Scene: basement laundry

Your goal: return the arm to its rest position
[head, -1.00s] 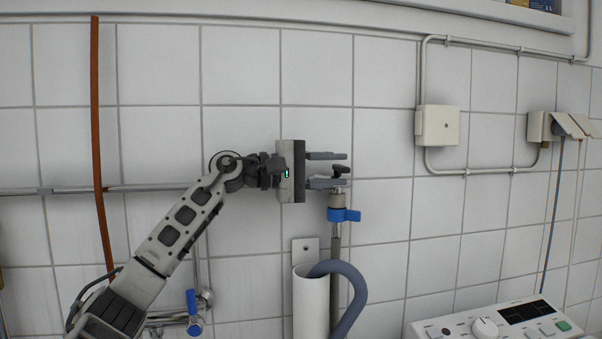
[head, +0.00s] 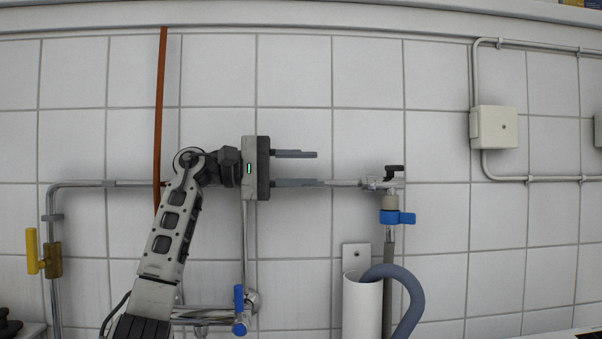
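My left arm rises from the bottom left in the head view. Its gripper (head: 296,168) points right, in front of the tiled wall. The two fingers are spread apart with nothing between them. The lower finger overlaps the horizontal pipe in the picture; I cannot tell whether they touch. My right gripper is not in view.
A white standpipe (head: 361,305) with a grey hose (head: 408,288) stands below the tap. A blue-handled valve (head: 239,310) is low beside my arm, and a yellow-handled valve (head: 33,251) is at left. A junction box (head: 494,127) is on the right wall.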

